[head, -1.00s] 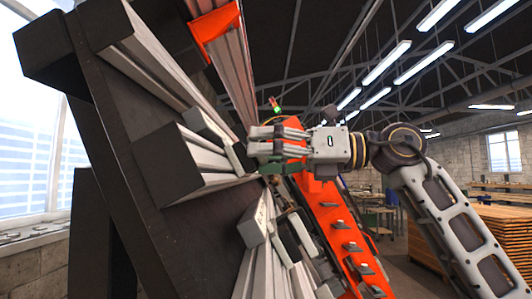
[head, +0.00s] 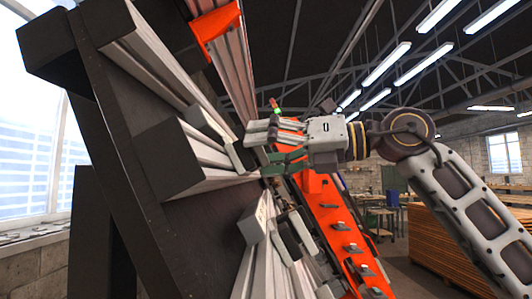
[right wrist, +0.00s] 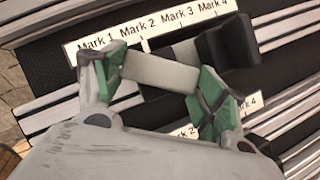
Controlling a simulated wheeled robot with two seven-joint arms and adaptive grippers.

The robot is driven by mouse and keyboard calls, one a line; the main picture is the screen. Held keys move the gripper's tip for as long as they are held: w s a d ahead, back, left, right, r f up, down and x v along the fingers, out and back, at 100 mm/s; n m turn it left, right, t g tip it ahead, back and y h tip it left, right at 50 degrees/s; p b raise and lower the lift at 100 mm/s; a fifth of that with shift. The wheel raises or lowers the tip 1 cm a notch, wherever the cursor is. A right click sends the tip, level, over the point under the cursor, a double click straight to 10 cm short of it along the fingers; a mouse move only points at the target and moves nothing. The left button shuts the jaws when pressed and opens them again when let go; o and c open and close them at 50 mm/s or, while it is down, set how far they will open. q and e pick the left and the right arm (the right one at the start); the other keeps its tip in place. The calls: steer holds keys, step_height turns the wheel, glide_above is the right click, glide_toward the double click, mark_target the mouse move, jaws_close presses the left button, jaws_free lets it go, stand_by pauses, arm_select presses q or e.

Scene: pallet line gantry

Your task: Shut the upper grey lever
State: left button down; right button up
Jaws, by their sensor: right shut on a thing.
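My right gripper (head: 256,150) reaches in from the right to the rails of the dark gantry panel (head: 195,225). In the right wrist view its green-padded fingers (right wrist: 160,80) stand at both ends of a light grey bar, the upper grey lever (right wrist: 158,72), and are shut on it. The lever lies just below a white strip printed Mark 1 to Mark 4 (right wrist: 150,32). In the head view the fingers largely hide the lever. My left gripper is not in view.
A black block (right wrist: 228,50) sits right of the lever, close to the right finger. A second mark strip (right wrist: 185,131) is partly hidden below. In the head view an orange beam (head: 335,225) runs behind and below the gripper. A lumber stack (head: 450,240) stands far right.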

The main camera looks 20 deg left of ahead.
steer(key=shift+s+r+m+t+h+b, duration=0.1)
steer(key=shift+m+t+h, duration=0.3)
steer(key=shift+m, duration=0.75)
steer(key=shift+s+r+m+t+h+b, duration=0.15)
steer(key=shift+m+t+h, duration=0.25)
steer(key=shift+m, duration=0.7)
steer(key=shift+w+f+m+t+h+b, duration=0.1)
steer(key=shift+m+t+h, duration=0.3)
steer(key=shift+m, duration=0.75)
steer(key=shift+s+a+r+m+t+h+p, duration=0.2)
steer(key=shift+m+h, duration=0.4)
steer(key=shift+m, duration=0.7)
steer(key=shift+w+d+r+m+t+h+p, duration=0.1)
steer(key=shift+m+t+h, duration=0.35)
steer(key=shift+m, duration=0.85)
steer(key=shift+h, duration=0.25)
steer(key=o, duration=1)
steer(key=v, duration=1.2)
steer(key=shift+f, duration=0.1)
